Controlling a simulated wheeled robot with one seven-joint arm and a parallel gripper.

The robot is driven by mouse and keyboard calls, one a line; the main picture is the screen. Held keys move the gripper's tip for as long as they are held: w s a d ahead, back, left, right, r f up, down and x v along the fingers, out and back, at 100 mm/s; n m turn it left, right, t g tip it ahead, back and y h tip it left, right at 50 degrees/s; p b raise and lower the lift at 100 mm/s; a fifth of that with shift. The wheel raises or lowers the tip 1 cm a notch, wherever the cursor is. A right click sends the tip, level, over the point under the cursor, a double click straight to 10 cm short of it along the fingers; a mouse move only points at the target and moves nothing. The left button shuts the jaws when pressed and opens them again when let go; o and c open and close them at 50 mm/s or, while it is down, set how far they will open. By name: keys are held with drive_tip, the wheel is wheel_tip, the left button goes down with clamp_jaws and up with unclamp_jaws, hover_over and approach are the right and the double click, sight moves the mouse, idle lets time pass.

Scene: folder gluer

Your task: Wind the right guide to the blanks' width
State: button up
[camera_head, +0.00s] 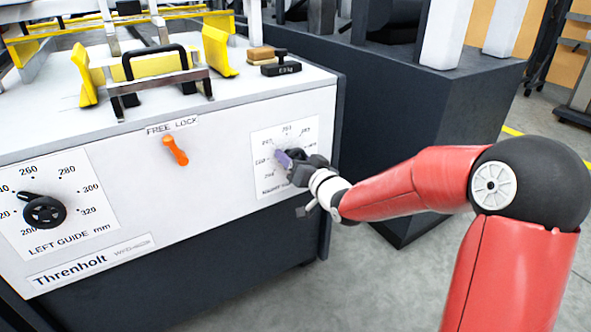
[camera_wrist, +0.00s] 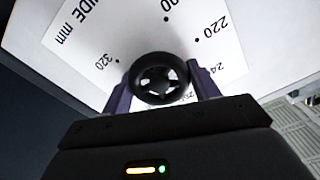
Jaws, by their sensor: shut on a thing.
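The right guide's dial plate (camera_head: 264,178) is on the right of the machine's white front panel. Its numbers also show in the wrist view (camera_wrist: 85,35), turned on their side. In the wrist view my gripper (camera_wrist: 159,84) is shut on the black round hand knob (camera_wrist: 157,58), one purple finger on each side. In the head view my gripper (camera_head: 291,158) hides most of the knob, and I cannot read where its pointer stands. The yellow right guide plate (camera_head: 218,50) stands upright on the top, apart from the yellow left one (camera_head: 86,76).
An orange lever (camera_head: 175,149) sits under the "FREE LOCK" label. The left guide knob (camera_head: 44,211) is at the far left of the panel. A black-handled weight (camera_head: 281,67) and a tan block (camera_head: 261,54) lie on top. A dark machine base (camera_head: 410,130) stands behind my arm.

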drive_tip(key=n+b, duration=0.4)
drive_tip(key=b, duration=0.1)
drive_tip(key=shift+f+n, duration=0.25)
drive_tip(key=shift+n, duration=0.05)
drive_tip(key=n+b, duration=0.3)
drive_tip(key=shift+n+b, duration=0.35)
drive_tip(key=shift+n, duration=0.05)
drive_tip(key=n+b, duration=0.1)
drive_tip(key=n, duration=0.1)
drive_tip(key=shift+s+a+r+n, duration=0.1)
drive_tip(key=shift+n, duration=0.2)
drive_tip(key=n, duration=0.3)
drive_tip(key=shift+n+b, duration=0.3)
drive_tip(key=shift+b, duration=0.1)
drive_tip(key=n, duration=0.4)
drive_tip(key=shift+n, duration=0.3)
drive_tip(key=n, duration=0.3)
drive_tip(key=shift+n, duration=0.3)
drive_tip(key=n, duration=0.3)
drive_tip(key=shift+n, duration=2.1)
